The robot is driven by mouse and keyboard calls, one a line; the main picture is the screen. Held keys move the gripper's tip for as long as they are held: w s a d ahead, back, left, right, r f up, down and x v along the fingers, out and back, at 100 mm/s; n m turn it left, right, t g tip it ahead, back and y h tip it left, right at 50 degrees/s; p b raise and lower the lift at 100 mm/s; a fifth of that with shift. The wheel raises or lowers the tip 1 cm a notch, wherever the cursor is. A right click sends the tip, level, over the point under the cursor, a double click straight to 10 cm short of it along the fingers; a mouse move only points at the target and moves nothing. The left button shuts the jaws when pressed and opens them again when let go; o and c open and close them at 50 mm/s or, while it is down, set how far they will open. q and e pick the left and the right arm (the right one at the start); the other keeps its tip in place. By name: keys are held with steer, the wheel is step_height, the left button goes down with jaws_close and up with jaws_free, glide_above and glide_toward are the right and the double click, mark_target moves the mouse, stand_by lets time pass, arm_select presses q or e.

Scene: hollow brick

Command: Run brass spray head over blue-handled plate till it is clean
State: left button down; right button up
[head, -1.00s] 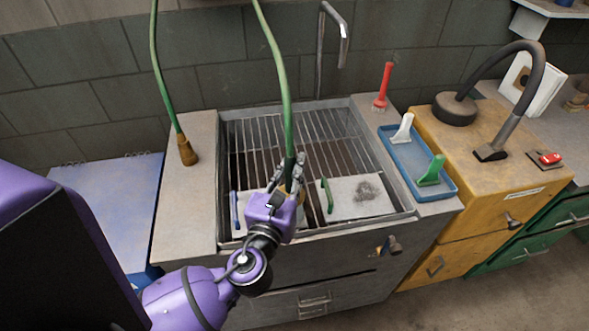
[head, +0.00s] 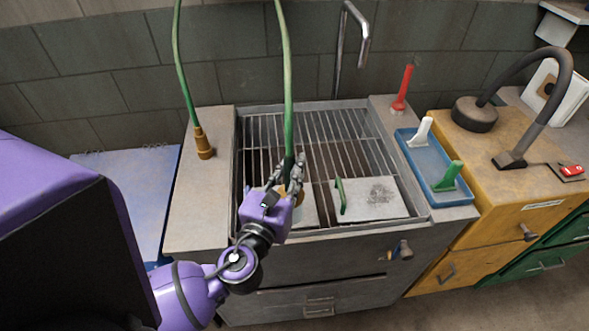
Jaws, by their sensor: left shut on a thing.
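My left gripper (head: 292,177) is shut on the lower end of a green hose (head: 287,100), over the front left of the sink grid. A brass-coloured bit of the spray head (head: 297,193) shows between the fingers; the rest is hidden. Below and behind the gripper lies a pale plate (head: 304,210) on the grid, the one whose blue handle showed earlier. My gripper and wrist now hide that handle and much of the plate, so I cannot tell whether dirt is on it. To its right, a green-handled plate (head: 362,207) carries a dark speckled smudge. My right gripper is not in view.
A second green hose with a brass-brown nozzle (head: 204,144) stands on the counter's left side. A blue tray (head: 421,172) with white and green scrapers sits at right, near a red brush (head: 403,88). A tap (head: 362,40) rises behind the sink.

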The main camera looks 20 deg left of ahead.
arm_select(q)
steer(key=shift+s+a, duration=0.4)
steer(key=shift+a, duration=0.3)
steer(key=shift+s+a, duration=0.4)
steer(key=shift+a, duration=0.25)
steer(key=shift+w+r, duration=0.1)
steer(key=w+a, duration=0.8)
steer(key=w, duration=0.5)
stand_by(0.7)
steer(key=shift+a, duration=0.15)
stand_by(0.6)
steer(key=shift+s+a, duration=0.45)
steer(key=shift+a, duration=0.25)
